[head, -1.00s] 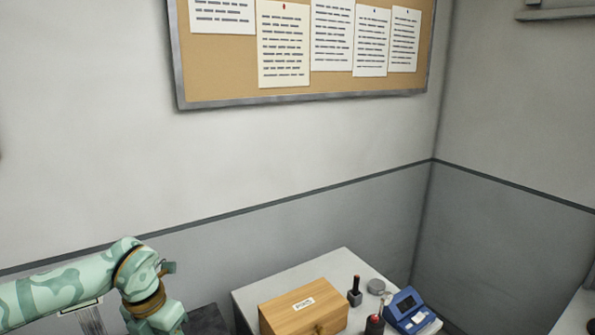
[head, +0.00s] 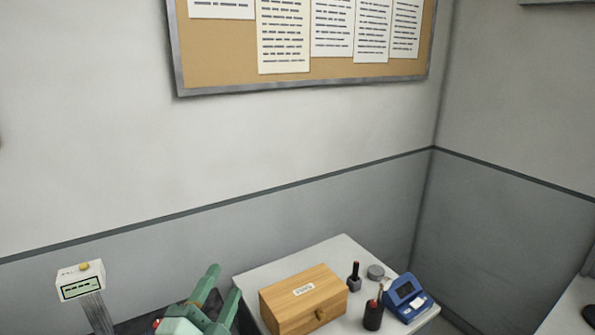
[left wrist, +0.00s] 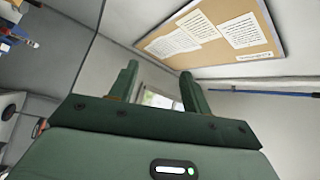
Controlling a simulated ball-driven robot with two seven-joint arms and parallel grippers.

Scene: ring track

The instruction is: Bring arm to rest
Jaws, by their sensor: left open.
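My left gripper (head: 222,292) is at the bottom of the head view, just left of the white table. Its two green fingers are apart, with nothing between them. In the left wrist view the same gripper (left wrist: 160,90) points toward the wall and is empty, with both fingers spread. Most of my left arm is below the head view's edge. My right gripper is not in the head view.
A white table (head: 255,277) holds a wooden box (head: 303,298), a stamp (head: 354,277), a dark red-topped container (head: 373,315) and a blue device (head: 407,298). A post with a display (head: 80,282) stands at left. A corkboard (head: 215,60) hangs on the wall.

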